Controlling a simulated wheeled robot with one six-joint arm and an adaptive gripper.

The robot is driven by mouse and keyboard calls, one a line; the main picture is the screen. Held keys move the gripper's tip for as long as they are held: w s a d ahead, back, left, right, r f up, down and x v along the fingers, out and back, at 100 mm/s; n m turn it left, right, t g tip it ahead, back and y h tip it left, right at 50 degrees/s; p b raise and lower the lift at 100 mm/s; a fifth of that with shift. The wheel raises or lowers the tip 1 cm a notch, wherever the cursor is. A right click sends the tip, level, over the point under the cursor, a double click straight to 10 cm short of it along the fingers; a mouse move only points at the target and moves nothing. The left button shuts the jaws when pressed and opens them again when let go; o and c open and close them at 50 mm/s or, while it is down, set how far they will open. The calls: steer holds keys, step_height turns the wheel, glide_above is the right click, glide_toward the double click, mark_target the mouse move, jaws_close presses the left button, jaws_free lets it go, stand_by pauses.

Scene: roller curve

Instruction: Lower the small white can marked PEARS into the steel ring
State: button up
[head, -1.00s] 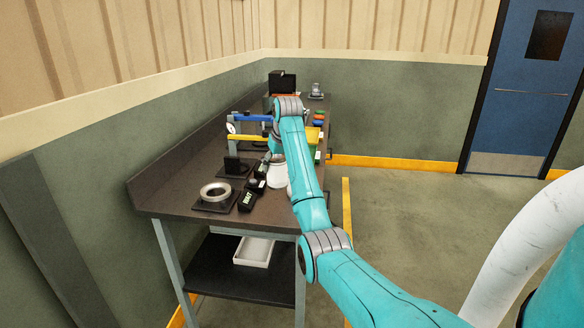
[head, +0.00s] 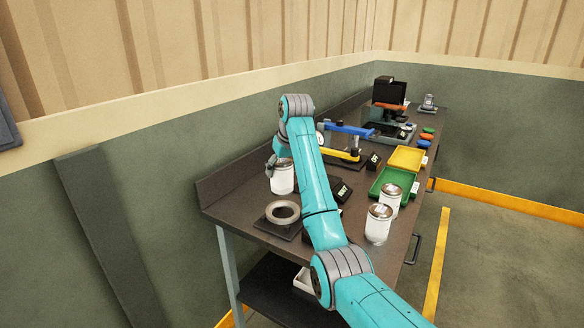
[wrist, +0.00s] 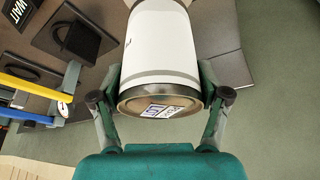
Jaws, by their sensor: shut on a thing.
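My gripper (wrist: 160,88) is shut on a white can (wrist: 163,42), with a finger on either side of it. In the wrist view the can's brown end bears a small label that I cannot read. In the head view the held can (head: 282,178) hangs upright beyond the steel ring (head: 283,211), apart from it. The ring lies on a dark square plate near the bench's left end, and its opening looks empty. My arm hides part of the gripper in the head view.
Two white cans (head: 378,226) (head: 391,200) stand at the bench's front edge, right of my arm. Behind them are a green tray (head: 378,184), a yellow tray (head: 407,158) and blue and yellow bars (head: 349,130). A dark upright bracket (wrist: 78,38) shows in the wrist view.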

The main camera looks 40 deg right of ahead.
steer(key=shift+f, duration=3.5)
steer(key=shift+f, duration=2.05)
stand_by(2.5)
